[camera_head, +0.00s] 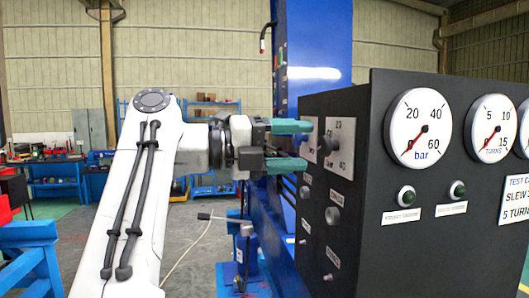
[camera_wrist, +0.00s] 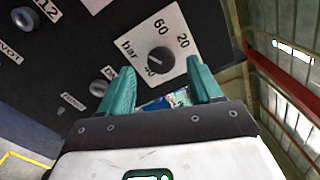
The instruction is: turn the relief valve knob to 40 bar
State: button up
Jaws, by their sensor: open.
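The relief valve knob (camera_wrist: 160,60) is a dark round knob on a white plate (camera_wrist: 181,42) marked 20, 40, 60 and bar. I cannot make out exactly which mark its pointer faces. In the head view the knob (camera_head: 325,146) is on the dark panel's left-hand face. My gripper (camera_head: 307,146) has teal fingers, one above the other, pointing at this face. It is open. In the wrist view the fingers (camera_wrist: 160,68) are at the left and right of the knob's near side, with a gap between them. I cannot tell whether either touches it.
The bar gauge (camera_head: 418,127) has its red needle low at the left, near zero. A second gauge (camera_head: 491,130) reads turns. Other knobs (camera_head: 333,216) stick out below the knob's plate. A blue column (camera_head: 312,60) stands behind the dark panel (camera_head: 390,260).

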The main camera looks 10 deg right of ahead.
jog(key=a, duration=0.7)
jog(key=shift+b, duration=0.45)
